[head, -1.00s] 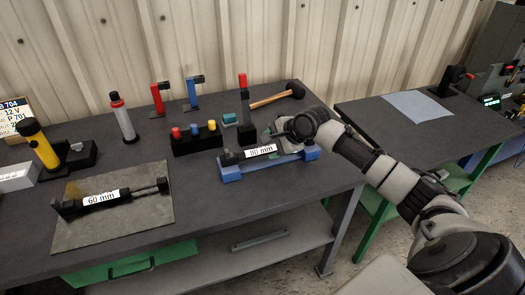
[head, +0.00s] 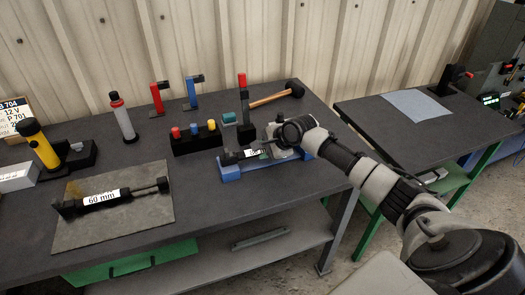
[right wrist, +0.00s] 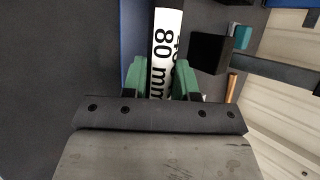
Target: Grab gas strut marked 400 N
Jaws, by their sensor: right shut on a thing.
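A dark gas strut (head: 231,157) with a white label lies in a blue cradle (head: 231,174) on the bench. In the right wrist view the strut's label (right wrist: 168,40) reads "80 mm", with a second line only partly visible; I cannot read a full "400 N". My right gripper (head: 268,151) is shut on this strut, its green fingers (right wrist: 160,82) on either side of the label. Another strut (head: 110,196), labelled "60 mm", lies on a grey mat (head: 150,226) at the left; no force marking is legible on it. My left gripper is not in view.
A flashlight (head: 38,143) and a spray can (head: 123,118) stand at left. A second table (head: 440,135) is at right.

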